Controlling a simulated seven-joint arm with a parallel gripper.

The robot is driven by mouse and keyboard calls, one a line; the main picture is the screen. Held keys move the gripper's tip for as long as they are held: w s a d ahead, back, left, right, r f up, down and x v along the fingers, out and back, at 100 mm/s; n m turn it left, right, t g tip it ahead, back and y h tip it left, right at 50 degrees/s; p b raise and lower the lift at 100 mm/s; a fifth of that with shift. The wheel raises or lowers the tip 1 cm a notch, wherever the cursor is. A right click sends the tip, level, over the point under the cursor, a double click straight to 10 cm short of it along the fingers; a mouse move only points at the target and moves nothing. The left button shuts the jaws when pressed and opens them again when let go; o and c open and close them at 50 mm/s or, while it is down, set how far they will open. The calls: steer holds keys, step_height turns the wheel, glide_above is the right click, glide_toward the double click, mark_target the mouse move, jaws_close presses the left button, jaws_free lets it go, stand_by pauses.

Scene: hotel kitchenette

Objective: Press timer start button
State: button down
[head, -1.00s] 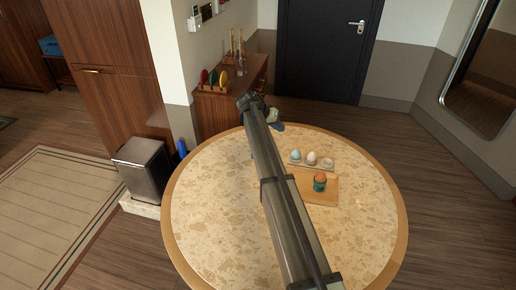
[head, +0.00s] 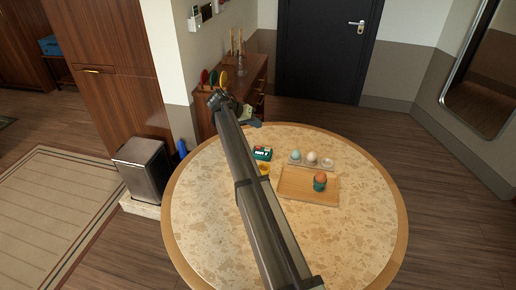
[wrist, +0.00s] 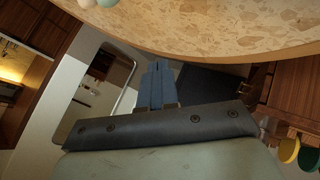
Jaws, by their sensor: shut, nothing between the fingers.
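A small dark green box with a pale face (head: 262,153), which looks like the timer, sits on the round table just right of my arm in the head view. Its buttons are too small to make out. My gripper (head: 256,124) is in the air near the table's far edge, beyond the box and apart from it. In the wrist view my gripper (wrist: 158,70) shows its blue fingers together, with nothing between them. The timer does not show in the wrist view.
The round speckled table (head: 215,215) holds a wooden board (head: 293,183) with an egg in a green cup (head: 320,182), an egg tray (head: 294,162) and a yellow item (head: 264,169) partly hidden by my arm. A wooden cabinet (head: 250,80) stands behind. The table's left side is clear.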

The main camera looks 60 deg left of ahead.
mark_target(256, 148)
steer(key=shift+f, duration=4.35)
steer(key=shift+f, duration=0.1)
steer(key=shift+f, duration=0.3)
steer(key=shift+f, duration=0.35)
steer(key=shift+r, duration=0.8)
steer(key=shift+r, duration=2.5)
